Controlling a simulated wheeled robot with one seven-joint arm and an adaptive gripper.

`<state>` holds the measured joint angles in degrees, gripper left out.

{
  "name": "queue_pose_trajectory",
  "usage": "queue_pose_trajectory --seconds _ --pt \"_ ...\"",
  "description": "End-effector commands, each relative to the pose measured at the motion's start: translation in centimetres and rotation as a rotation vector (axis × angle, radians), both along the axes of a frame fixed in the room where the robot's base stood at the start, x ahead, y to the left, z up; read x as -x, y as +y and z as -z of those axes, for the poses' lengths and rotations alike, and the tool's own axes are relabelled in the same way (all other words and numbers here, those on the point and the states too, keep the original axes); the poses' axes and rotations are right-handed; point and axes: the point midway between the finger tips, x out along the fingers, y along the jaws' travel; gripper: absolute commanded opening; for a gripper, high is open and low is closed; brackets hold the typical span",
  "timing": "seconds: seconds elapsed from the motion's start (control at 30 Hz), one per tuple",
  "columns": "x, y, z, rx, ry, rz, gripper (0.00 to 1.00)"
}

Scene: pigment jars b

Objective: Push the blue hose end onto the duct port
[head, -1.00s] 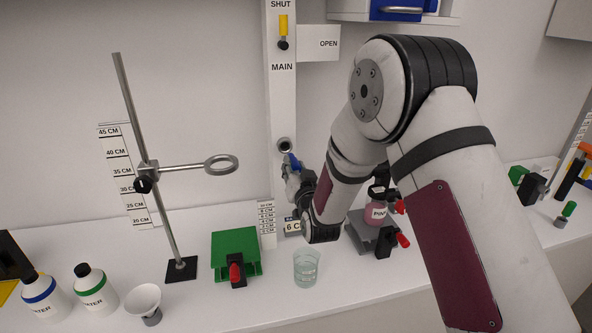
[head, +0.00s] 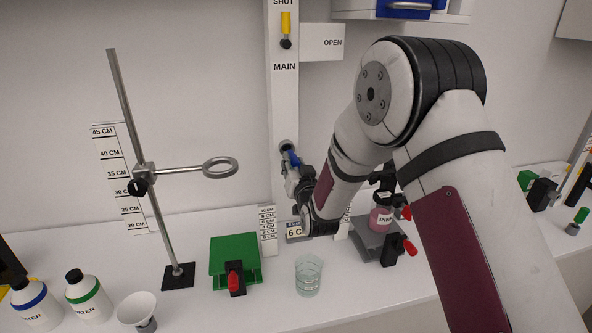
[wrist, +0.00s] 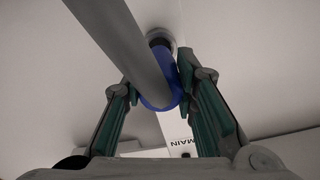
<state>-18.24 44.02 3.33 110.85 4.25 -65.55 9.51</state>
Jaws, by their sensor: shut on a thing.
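The blue hose end (head: 290,158) is at the duct port (head: 285,146), on the white post marked MAIN. In the wrist view the blue end (wrist: 158,92) lies between my fingers, with the grey hose (wrist: 118,38) running to the upper left. The port (wrist: 160,38) shows just beyond it as a pale ring with a dark inside. The blue end meets or overlaps the port's opening in the picture; I cannot tell how far it is on. My gripper (wrist: 158,98) is shut on the blue hose end. In the head view my gripper (head: 291,170) is just below the port.
A stand with a ring (head: 220,167) is to the left.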

Motion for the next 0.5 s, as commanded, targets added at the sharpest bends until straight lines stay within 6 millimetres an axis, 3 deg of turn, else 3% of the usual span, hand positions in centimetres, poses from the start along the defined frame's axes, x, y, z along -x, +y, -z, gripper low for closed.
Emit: queue_pose_trajectory --seconds 0.2,0.5 --pt "-1.32 0.39 0.03 0.0 -0.001 -0.001 0.0" --pt "-1.36 0.43 -0.06 0.0 0.0 -0.001 0.0"
